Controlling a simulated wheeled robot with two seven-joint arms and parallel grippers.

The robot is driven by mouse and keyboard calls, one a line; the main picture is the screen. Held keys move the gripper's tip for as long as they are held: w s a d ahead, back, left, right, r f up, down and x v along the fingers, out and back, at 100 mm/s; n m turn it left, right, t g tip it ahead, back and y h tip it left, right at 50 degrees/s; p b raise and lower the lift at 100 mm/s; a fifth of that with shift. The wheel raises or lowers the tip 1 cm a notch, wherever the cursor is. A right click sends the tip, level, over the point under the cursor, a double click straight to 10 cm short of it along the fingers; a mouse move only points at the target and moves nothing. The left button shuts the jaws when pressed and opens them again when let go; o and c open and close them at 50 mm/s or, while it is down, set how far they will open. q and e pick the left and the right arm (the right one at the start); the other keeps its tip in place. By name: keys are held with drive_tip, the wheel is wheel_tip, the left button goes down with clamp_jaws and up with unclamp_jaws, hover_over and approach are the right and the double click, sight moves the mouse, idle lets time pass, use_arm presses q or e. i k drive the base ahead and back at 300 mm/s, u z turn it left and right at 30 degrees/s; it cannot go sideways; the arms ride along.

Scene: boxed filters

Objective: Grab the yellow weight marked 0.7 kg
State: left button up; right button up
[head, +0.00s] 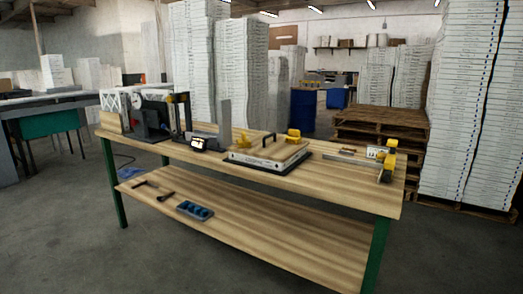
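Several small yellow objects are on the wooden workbench (225,166); any markings are too small to read, so I cannot tell which is 0.7 kg. One yellow object (293,135) sits on the wooden board on top of a flat dark-edged platform (265,165) near the bench's middle. Another yellow object (242,140) is at the left side of that platform. A yellow item (388,165) stands near the right end of the bench. Neither of my grippers shows in the head view.
A small lit display (199,143) and black equipment (152,118) stand on the bench's left part. The lower shelf (255,232) holds a blue-grey tray (195,210) and tools. Tall white box stacks (465,100) and pallets (375,130) are behind. The floor in front is clear.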

sight(244, 142)
drive_tip(key=u, duration=0.65)
drive_tip(key=i, duration=1.6)
drive_tip(key=u, duration=0.25)
